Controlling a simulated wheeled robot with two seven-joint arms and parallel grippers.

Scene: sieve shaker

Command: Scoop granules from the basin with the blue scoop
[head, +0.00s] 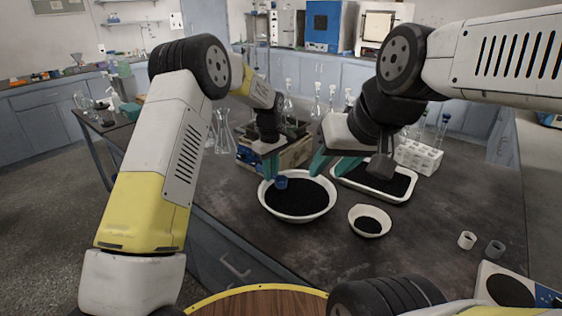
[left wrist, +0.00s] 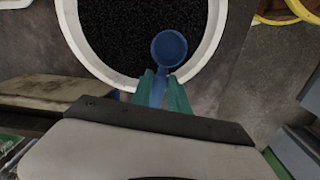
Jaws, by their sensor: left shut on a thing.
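The white round basin (head: 297,219) stands on the dark table and holds black granules (head: 300,201); its rim (left wrist: 214,35) also shows in the left wrist view. My left gripper (head: 270,168) is shut on the handle of the blue scoop (head: 281,183), at the basin's far left edge. In the left wrist view the scoop's round bowl (left wrist: 169,48) is over the granules near the rim, and its blue inside shows with no granules visible. I cannot tell whether it touches the granules. My right gripper (head: 333,164) is open, with its fingers apart, between the basin and the white tray.
The white rectangular tray (head: 384,197) of black granules is behind the right gripper. A small white bowl (head: 369,232) with granules, two small cups (head: 467,240) and a balance (head: 515,290) are to the right. Flasks and a white rack (head: 419,157) stand behind.

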